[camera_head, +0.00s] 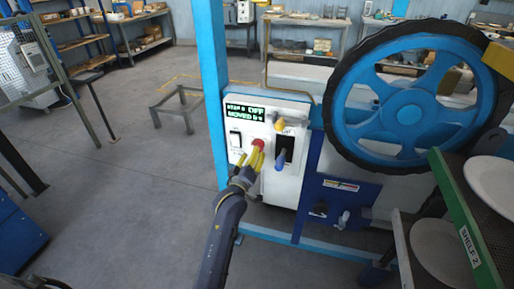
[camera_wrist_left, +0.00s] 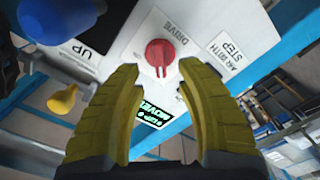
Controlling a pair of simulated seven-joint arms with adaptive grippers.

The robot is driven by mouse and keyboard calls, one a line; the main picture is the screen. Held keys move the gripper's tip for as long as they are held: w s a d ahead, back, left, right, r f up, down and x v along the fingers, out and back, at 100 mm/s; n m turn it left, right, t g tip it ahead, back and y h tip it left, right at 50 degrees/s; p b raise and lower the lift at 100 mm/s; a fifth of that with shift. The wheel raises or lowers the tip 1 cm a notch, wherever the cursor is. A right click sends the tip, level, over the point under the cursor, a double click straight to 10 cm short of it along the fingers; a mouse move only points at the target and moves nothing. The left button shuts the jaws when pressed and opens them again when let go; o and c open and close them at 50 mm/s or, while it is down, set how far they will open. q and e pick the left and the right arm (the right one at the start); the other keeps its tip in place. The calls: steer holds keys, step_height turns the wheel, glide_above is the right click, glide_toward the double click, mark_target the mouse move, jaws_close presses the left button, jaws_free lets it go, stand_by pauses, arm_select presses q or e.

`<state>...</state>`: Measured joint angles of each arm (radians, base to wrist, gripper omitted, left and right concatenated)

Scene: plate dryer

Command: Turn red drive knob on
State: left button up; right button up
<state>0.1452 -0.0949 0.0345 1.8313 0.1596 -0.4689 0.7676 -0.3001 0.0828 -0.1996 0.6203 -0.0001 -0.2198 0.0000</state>
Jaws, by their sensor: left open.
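The red drive knob (camera_head: 258,145) is on a white control panel (camera_head: 292,186) on the machine's front. In the left wrist view the knob (camera_wrist_left: 160,54) sits beside the label DRIVE. My left gripper (camera_head: 255,160) has yellow fingers and is just in front of the knob. In the left wrist view the left gripper (camera_wrist_left: 160,85) is open and empty, its fingers spread on either side of the knob's line, with the knob just beyond the tips. Whether a finger touches the knob cannot be told. My right gripper is not in view.
A blue lever (camera_head: 279,160) and a yellow knob (camera_head: 279,125) are close right of the red knob. A large blue wheel (camera_head: 411,115) and a green-edged shelf (camera_head: 455,215) stand on the right. The floor at left is mostly clear.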

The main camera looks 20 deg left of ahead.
arm_select(q)
steer(key=shift+w, duration=2.9)
steer(key=shift+o, duration=0.3)
jaws_close()
